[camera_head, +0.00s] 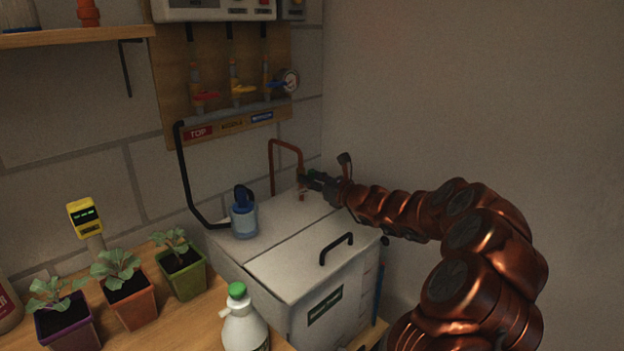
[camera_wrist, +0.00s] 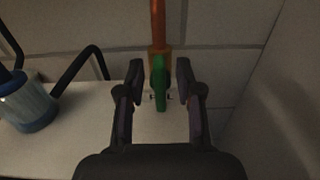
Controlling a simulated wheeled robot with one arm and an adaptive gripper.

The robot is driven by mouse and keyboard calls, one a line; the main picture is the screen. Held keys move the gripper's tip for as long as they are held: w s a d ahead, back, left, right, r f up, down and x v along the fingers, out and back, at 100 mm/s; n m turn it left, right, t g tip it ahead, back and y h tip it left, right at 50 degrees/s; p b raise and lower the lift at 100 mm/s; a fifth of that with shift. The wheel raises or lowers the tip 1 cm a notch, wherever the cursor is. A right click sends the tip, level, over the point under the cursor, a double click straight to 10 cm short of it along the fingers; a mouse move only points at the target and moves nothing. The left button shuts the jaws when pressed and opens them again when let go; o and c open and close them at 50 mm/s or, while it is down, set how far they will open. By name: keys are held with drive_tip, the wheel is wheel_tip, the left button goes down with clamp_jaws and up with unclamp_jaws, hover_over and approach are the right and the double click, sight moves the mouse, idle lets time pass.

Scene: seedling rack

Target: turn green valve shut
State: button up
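The green valve handle (camera_wrist: 159,78) shows in the wrist view at the foot of a copper pipe (camera_wrist: 158,22), above the white box top. The handle looks narrow and points roughly towards the camera. My gripper (camera_wrist: 159,71) is open, with one finger on each side of the handle and a visible gap on both sides. In the head view my gripper (camera_head: 311,181) is at the back right of the white box, by the copper pipe (camera_head: 272,165). I cannot make out the green handle there; the gripper seems to hide it.
The white box (camera_head: 283,262) has a black lid handle (camera_head: 336,248) and a blue bottle (camera_head: 244,217) on top. Red, yellow and blue valves are on a wall board (camera_head: 216,60). Potted seedlings and a white jug (camera_head: 242,326) stand at the lower left. The wall is close on the right.

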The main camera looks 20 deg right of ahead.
clamp_jaws()
drive_tip(key=shift+r+m+p, duration=0.2)
drive_tip(key=shift+m+p, duration=0.1)
drive_tip(key=shift+p, duration=0.6)
drive_tip(key=p, duration=0.1)
drive_tip(key=m+p, duration=0.1)
drive_tip(key=p, duration=0.1)
drive_tip(key=shift+d+r+m+p, duration=0.1)
drive_tip(key=shift+r+m+p, duration=0.1)
drive_tip(key=shift+m+p, duration=0.1)
drive_tip(key=m+p, duration=0.1)
drive_tip(key=p, duration=0.1)
drive_tip(key=m+p, duration=0.2)
drive_tip(key=p, duration=0.1)
drive_tip(key=m+p, duration=0.1)
drive_tip(key=p, duration=0.1)
drive_tip(key=shift+d+f+m, duration=0.1)
drive_tip(key=shift+f+m, duration=0.15)
drive_tip(key=shift+m, duration=0.15)
drive_tip(key=m+p, duration=0.2)
drive_tip(key=m, duration=0.1)
drive_tip(key=m+p, duration=0.2)
drive_tip(key=shift+w+f, duration=0.1)
drive_tip(key=shift+f, duration=0.2)
drive_tip(key=m, duration=0.3)
drive_tip(key=m+p, duration=0.1)
drive_tip(key=m, duration=0.1)
drive_tip(key=shift+d+f+m, duration=0.15)
drive_tip(key=shift+m, duration=0.25)
